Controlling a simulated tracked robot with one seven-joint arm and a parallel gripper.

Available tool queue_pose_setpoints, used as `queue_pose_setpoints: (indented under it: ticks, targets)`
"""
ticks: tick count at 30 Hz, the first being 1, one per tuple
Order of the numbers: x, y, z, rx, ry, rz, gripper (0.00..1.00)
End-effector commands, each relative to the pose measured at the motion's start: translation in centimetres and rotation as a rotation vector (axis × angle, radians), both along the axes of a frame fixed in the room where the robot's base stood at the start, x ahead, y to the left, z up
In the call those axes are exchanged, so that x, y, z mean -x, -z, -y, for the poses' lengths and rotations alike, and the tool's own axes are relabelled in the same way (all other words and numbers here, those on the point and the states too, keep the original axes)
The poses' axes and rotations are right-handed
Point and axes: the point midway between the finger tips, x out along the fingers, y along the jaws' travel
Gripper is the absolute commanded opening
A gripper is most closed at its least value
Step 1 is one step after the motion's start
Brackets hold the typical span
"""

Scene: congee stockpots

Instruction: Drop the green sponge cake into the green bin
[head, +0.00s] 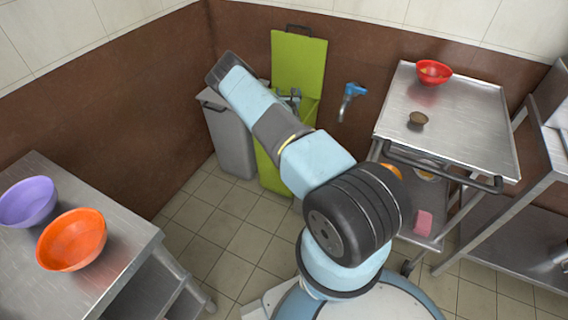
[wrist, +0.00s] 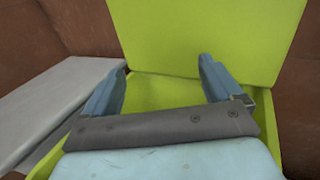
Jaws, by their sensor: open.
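The green bin (head: 272,170) stands against the back wall with its lid (head: 298,62) raised. My gripper (head: 291,97) is at the bin's mouth, partly hidden by my own arm. In the wrist view my gripper (wrist: 161,66) has its two blue fingers wide apart with nothing between them. The bin's green inner wall (wrist: 160,89) shows between the fingers, and the lid (wrist: 205,30) rises behind them. The green sponge cake is not visible in either view. The bin's floor is hidden.
A grey bin (head: 232,143) stands left of the green one. A blue tap (head: 351,92) is on the wall. A steel trolley (head: 465,115) at right holds a red bowl (head: 433,72). A table at left holds purple (head: 28,202) and orange (head: 71,240) bowls.

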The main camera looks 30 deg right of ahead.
Motion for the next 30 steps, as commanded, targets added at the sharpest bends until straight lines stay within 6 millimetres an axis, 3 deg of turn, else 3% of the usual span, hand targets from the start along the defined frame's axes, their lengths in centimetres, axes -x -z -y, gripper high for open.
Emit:
queue_pose_setpoints:
  ticks: [6, 11, 24, 30]
  targets:
    - [0.2, 0.0, -0.1, 0.000, 0.000, 0.000, 0.92]
    - [1.4, 0.0, -0.8, 0.000, 0.000, -0.002, 0.92]
    - [9.0, 0.1, -4.3, 0.000, 0.000, -0.003, 0.92]
    - [11.5, 0.1, -5.4, 0.000, 0.000, -0.001, 0.92]
